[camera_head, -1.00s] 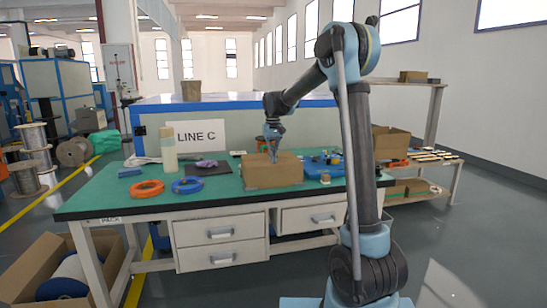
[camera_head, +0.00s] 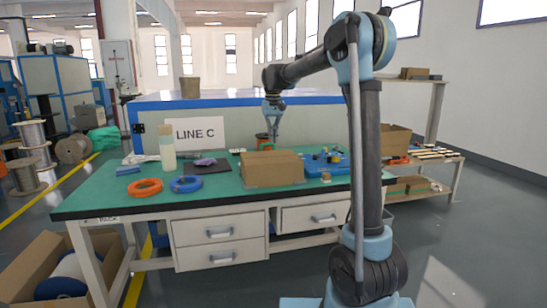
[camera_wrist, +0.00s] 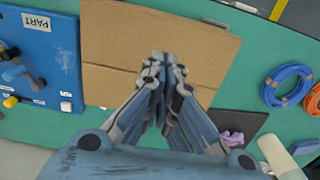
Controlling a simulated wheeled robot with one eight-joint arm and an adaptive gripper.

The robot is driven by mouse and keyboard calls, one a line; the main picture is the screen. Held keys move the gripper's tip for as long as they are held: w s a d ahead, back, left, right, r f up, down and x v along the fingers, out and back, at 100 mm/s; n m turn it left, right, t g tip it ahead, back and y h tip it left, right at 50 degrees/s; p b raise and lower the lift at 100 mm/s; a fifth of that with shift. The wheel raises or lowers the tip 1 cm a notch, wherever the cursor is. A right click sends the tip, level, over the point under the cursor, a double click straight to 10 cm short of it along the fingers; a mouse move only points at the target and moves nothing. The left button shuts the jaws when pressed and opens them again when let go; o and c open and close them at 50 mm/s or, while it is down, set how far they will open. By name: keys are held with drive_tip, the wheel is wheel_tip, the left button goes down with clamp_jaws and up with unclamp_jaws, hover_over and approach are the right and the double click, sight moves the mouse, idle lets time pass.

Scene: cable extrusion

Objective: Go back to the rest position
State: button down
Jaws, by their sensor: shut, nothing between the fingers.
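My gripper (camera_head: 273,138) is raised above the green workbench (camera_head: 110,193), over the closed cardboard box (camera_head: 272,169). Its fingers are shut with nothing between them, and in the wrist view the gripper (camera_wrist: 165,58) points down over the brown box (camera_wrist: 120,35). My gripper is apart from the box. The arm reaches from the right side of the head view in a bent pose over the bench.
An orange cable coil (camera_head: 145,187) and a blue cable coil (camera_head: 187,184) lie on the bench, left of the box. A pale bottle (camera_head: 167,150) stands behind them. A blue parts board (camera_head: 325,166) lies right of the box. A LINE C sign (camera_head: 196,134) stands behind.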

drive_tip(key=s+d+f+m+t, duration=0.1)
drive_tip(key=s+d+f, duration=0.1)
drive_tip(key=s+d, duration=0.75)
drive_tip(key=s+d+f, duration=0.2)
drive_tip(key=s+d, duration=0.5)
drive_tip(key=s, duration=0.5)
drive_tip(key=s+d+f+m, duration=0.1)
drive_tip(key=s+d+f, duration=0.3)
drive_tip(key=s+f, duration=0.5)
drive_tip(key=s+d+f+m+t, duration=0.1)
drive_tip(key=s+d+f, duration=0.2)
drive_tip(key=s+f, duration=0.5)
drive_tip(key=s, duration=0.3)
drive_tip(key=shift+s+d+f, duration=0.15)
drive_tip(key=shift+d+f, duration=0.2)
drive_tip(key=shift+f, duration=0.05)
